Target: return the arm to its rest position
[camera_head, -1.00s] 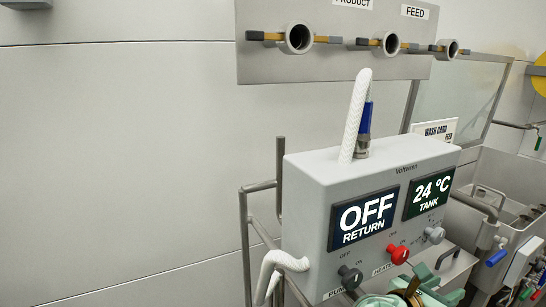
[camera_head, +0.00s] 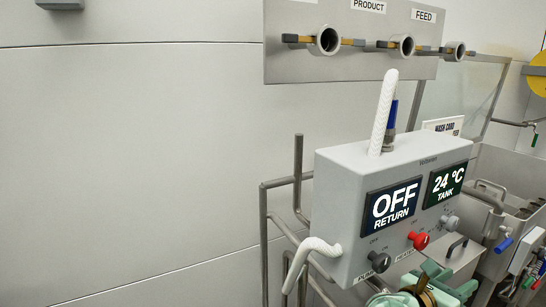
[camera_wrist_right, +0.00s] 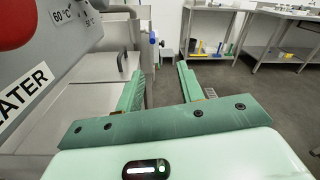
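My right gripper (camera_head: 440,284) is pale green and shows at the bottom of the head view, just below the knobs of the grey control box (camera_head: 345,190). In the right wrist view its two green fingers (camera_wrist_right: 160,88) stand apart with nothing between them, so it is open. The box shows close on the left there, with part of a red knob and the "HEATER" label. My left gripper is not in view.
The control box displays "OFF RETURN" and "24 °C TANK". A white hose (camera_head: 312,258) bends out at its left beside steel pipes (camera_head: 264,235). A steel sink (camera_head: 510,165) stands right. In the wrist view, open floor (camera_wrist_right: 225,75) lies before steel tables (camera_wrist_right: 280,40).

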